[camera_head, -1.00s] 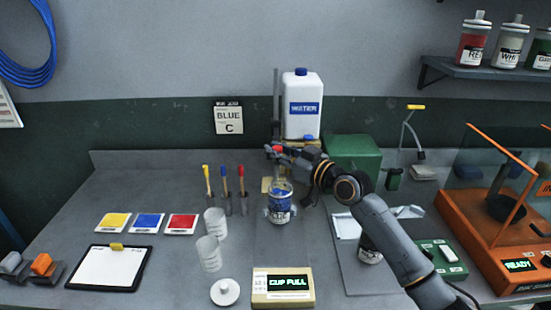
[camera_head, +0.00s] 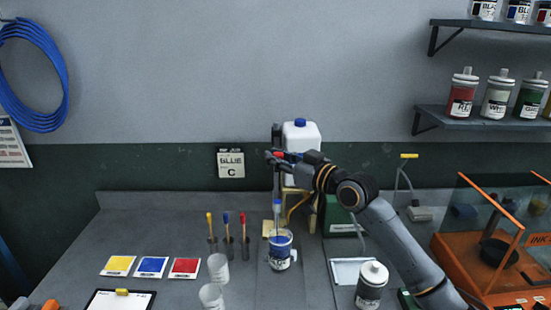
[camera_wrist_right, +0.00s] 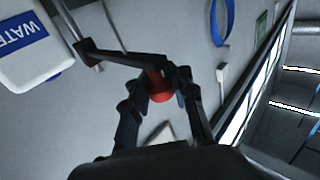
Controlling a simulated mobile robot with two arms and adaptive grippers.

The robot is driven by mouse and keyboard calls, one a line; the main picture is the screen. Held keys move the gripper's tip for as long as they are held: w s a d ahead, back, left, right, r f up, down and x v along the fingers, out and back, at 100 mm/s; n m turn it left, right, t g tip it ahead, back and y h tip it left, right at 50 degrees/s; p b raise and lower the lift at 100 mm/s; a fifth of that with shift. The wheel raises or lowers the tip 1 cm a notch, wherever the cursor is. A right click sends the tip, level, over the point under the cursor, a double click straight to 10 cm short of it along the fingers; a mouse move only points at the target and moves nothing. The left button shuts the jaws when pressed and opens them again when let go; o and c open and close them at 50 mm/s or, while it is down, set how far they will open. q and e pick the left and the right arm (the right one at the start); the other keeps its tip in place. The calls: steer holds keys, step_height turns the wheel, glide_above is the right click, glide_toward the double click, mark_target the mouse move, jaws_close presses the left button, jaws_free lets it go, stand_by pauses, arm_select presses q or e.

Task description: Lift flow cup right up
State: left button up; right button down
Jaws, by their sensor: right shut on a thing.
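My right gripper (camera_head: 279,155) is shut on a red knob, the red ball (camera_wrist_right: 160,87) between the fingers in the wrist view. A dark arm (camera_wrist_right: 115,55) runs from the knob to an upright rod. Below the gripper in the head view is a slim pale-and-blue piece (camera_head: 277,207), seemingly the flow cup or paint running from it; I cannot tell which. Under it stands a clear labelled cup (camera_head: 281,257) with blue paint. The water jug (camera_head: 302,140) stands behind the gripper and shows in the wrist view (camera_wrist_right: 35,45). My left gripper is not in view.
Two empty clear cups (camera_head: 218,269) stand left of the paint cup. Three brushes (camera_head: 228,240) stand upright behind them. Colour cards (camera_head: 152,266) lie at left. A dark jar (camera_head: 371,287) and orange machine (camera_head: 495,245) are at right. Shelves (camera_head: 480,120) hang upper right.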

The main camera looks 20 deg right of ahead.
steer(key=c, duration=1.3)
jaws_free()
steer(key=shift+s+d+r, duration=0.1)
steer(key=shift+d+r, duration=0.05)
steer(key=shift+r, duration=0.2)
steer(key=shift+o, duration=1)
steer(key=shift+s+d, duration=0.15)
steer(key=shift+s, duration=0.15)
steer(key=shift+w+f, duration=0.1)
steer(key=shift+f, duration=0.1)
steer(key=shift+s+d, duration=0.15)
steer(key=shift+s, duration=0.2)
steer(key=v, duration=1.1)
steer(key=shift+s, duration=0.2)
